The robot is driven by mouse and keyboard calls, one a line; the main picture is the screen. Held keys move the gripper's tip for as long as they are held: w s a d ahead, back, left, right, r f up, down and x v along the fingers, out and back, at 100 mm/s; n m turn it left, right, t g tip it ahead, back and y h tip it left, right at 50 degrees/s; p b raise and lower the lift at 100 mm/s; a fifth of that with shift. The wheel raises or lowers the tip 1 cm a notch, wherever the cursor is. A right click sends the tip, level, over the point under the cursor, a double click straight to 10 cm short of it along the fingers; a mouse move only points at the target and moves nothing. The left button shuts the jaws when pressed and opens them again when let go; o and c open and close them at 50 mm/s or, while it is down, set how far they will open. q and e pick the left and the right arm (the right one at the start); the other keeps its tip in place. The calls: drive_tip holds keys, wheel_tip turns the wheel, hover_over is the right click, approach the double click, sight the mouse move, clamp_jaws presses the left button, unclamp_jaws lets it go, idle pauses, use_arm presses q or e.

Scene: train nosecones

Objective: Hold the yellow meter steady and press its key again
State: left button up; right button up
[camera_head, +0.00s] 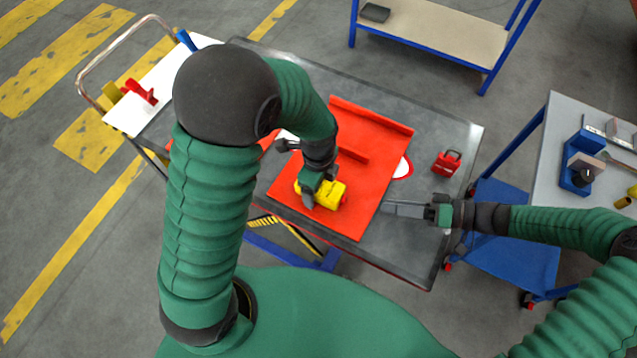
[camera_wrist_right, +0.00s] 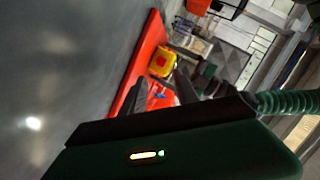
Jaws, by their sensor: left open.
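The yellow meter (camera_head: 328,195) lies on the red mat (camera_head: 345,222) near its front edge. It also shows in the right wrist view (camera_wrist_right: 161,66), with a red mark on its face. My left gripper (camera_head: 309,192) is over the meter's left end, with its fingers down around or beside it; it is open. The gripper hides part of the meter, and I cannot make out its key. My right gripper (camera_head: 392,208) is right of the meter, at the mat's right edge, pointing left. Its fingers stand apart in the right wrist view (camera_wrist_right: 157,92), with nothing between them.
A red padlock-like item (camera_head: 447,164) sits on the grey table (camera_head: 440,130) at right. A raised red bar (camera_head: 353,154) lies behind the meter. A side bench (camera_head: 560,125) with a blue device (camera_head: 577,170) stands at far right. The table's right back is mostly clear.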

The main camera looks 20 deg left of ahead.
use_arm(q)
drive_tip(key=shift+a, duration=0.2)
drive_tip(key=c, duration=0.6)
use_arm(e)
drive_tip(key=shift+a, duration=0.2)
use_arm(q)
drive_tip(key=shift+d, duration=0.1)
clamp_jaws()
use_arm(e)
drive_tip(key=shift+d, duration=0.1)
use_arm(q)
drive_tip(key=shift+f, duration=0.1)
use_arm(e)
clamp_jaws()
use_arm(q)
drive_tip(key=shift+s, duration=0.1)
idle(1.0)
